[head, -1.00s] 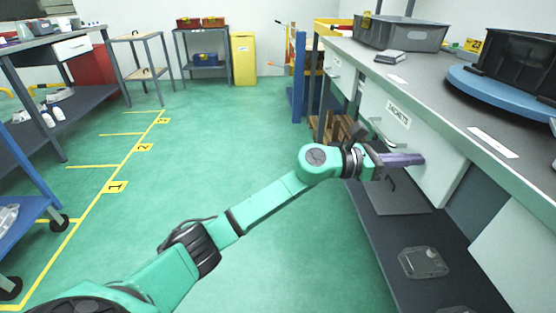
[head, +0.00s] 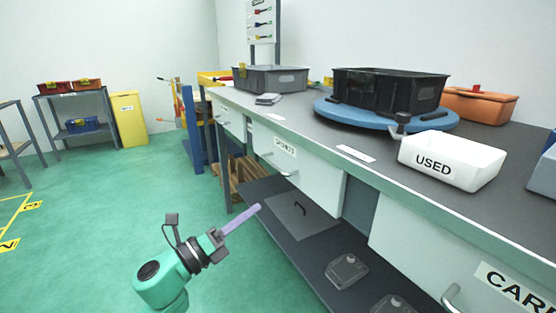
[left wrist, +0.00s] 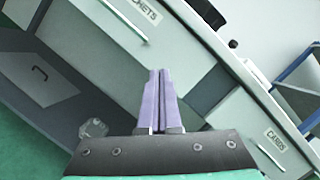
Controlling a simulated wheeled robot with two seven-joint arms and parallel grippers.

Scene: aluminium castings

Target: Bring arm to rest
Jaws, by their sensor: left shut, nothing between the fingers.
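My left gripper (head: 241,220) is in the lower left of the head view, with purple fingers pointing up and right. It is apart from the workbench front, beside the lower shelf. The left wrist view shows its two purple fingers (left wrist: 158,98) pressed together with nothing between them. The drawer fronts lie beyond the fingertips in that view. My right gripper is in neither view.
The workbench (head: 330,135) carries a grey bin (head: 270,78), a black crate (head: 390,92) on a blue turntable (head: 340,112), a white USED box (head: 450,160) and an orange box (head: 480,104). Castings (head: 346,270) lie on its lower shelf. Green floor (head: 90,220) is clear at left.

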